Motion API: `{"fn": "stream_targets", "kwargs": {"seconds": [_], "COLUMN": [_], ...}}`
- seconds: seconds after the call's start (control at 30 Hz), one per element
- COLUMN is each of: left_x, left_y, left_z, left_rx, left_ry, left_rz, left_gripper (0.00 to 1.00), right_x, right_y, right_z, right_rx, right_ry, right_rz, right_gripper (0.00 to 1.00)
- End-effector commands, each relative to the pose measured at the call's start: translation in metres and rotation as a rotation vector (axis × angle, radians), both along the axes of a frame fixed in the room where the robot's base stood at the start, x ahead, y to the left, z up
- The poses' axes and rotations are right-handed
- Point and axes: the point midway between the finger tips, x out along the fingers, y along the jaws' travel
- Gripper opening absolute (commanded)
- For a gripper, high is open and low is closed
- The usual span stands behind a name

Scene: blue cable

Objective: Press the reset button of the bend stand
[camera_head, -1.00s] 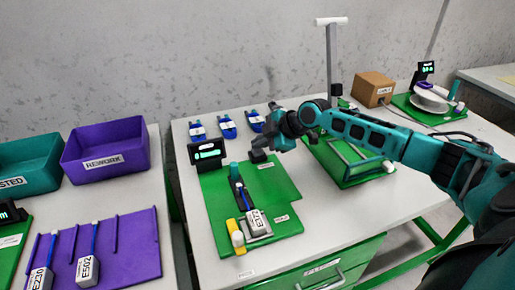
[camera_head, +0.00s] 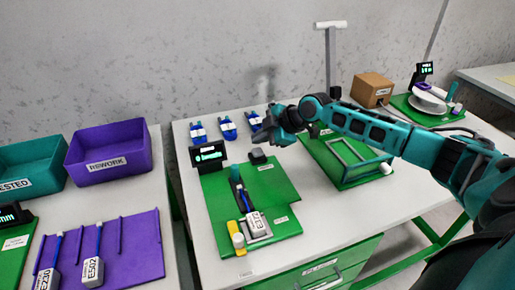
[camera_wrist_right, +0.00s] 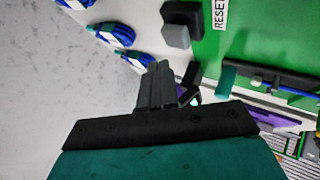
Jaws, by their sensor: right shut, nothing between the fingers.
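The bend stand (camera_head: 285,187) is a green board with a small black display (camera_head: 208,154) at its back left. A grey box marked E-something (camera_head: 258,224) lies on it, its blue cable by a dark channel. The reset button (camera_head: 258,156) is a dark block at the board's back edge; in the right wrist view it is a grey cap on a dark base (camera_wrist_right: 182,24), beside a RESET label (camera_wrist_right: 219,12). My right gripper (camera_head: 259,140) is shut and empty, just above and behind the button in the head view, apart from it in the wrist view. My left gripper is out of view.
Several blue cable coils (camera_head: 228,127) lie along the table's back. A second green board with a frame (camera_head: 350,155) stands to the right, under my right arm. A cardboard box (camera_head: 372,90) and a scale (camera_head: 428,103) are farther back. A purple REWORK bin (camera_head: 108,162) is left.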

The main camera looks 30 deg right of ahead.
Motion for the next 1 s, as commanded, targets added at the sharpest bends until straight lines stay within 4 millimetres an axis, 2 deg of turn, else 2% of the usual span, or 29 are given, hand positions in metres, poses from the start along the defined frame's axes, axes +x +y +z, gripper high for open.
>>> {"fn": "stream_targets", "kwargs": {"seconds": [0.03, 0.1, 0.37, 1.0], "left_x": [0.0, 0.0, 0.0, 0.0], "left_y": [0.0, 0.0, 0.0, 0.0], "left_z": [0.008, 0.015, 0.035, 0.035], "left_rx": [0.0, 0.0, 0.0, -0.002], "left_ry": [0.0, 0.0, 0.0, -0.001], "left_rz": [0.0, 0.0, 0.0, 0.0], "left_gripper": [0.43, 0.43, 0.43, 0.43], "right_x": [0.0, 0.0, 0.0, 0.0], "right_y": [0.0, 0.0, 0.0, 0.0], "right_z": [0.01, 0.018, 0.042, 0.042], "right_rx": [-0.001, -0.001, 0.0, 0.0], "right_ry": [-0.001, -0.001, -0.001, -0.001], "right_rz": [0.0, 0.0, -0.001, -0.001], "right_gripper": [0.0, 0.0, 0.0, 0.0]}}
